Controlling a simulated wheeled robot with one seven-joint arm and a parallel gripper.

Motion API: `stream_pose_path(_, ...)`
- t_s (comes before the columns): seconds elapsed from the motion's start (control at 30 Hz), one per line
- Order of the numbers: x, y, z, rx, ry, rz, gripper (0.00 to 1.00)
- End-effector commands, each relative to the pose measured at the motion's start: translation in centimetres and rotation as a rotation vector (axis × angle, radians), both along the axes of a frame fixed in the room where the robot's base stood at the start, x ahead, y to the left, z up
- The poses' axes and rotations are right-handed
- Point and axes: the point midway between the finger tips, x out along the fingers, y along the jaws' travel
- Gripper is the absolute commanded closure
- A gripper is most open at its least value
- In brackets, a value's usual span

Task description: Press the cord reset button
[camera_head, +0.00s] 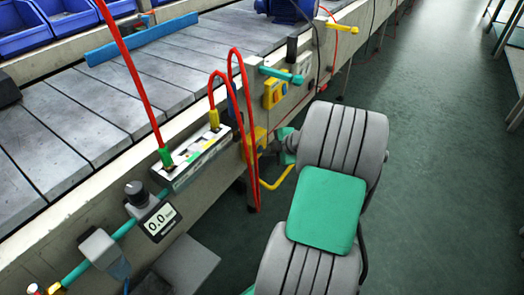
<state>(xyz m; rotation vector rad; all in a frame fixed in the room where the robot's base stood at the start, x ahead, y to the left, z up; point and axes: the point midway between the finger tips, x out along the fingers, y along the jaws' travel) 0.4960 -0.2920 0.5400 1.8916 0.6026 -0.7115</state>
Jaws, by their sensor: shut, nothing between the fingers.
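My gripper (271,149) is at the end of my grey and green arm, beside the conveyor's side rail. It is small and partly hidden by my wrist; it looks shut and empty. A yellow box (259,136) on the rail is just left of it, partly covered by the red cord. I cannot tell whether the gripper touches it. I cannot tell which control is the cord reset button.
Red cables (249,120) hang in loops close to my gripper, with a yellow cable (278,184) below. A connector block (195,160) and a display reading 0.0 (160,221) are on the rail at left. Open green floor (440,130) is at right.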

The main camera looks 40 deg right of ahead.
Motion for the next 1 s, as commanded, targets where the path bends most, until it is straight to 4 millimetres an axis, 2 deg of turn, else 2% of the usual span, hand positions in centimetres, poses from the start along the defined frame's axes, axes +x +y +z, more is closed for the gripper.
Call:
stream_pose_path(0.17,-0.1,0.0,0.0,0.001,0.000,0.001,1.00)
stream_pose_path(0.47,-1.6,-0.6,0.0,0.000,-0.002,-0.001,1.00)
stream_pose_path(0.77,-1.7,-0.6,0.0,0.000,0.000,0.000,1.00)
stream_pose_path(1.0,-3.7,-1.3,-0.1,0.001,0.000,-0.002,1.00)
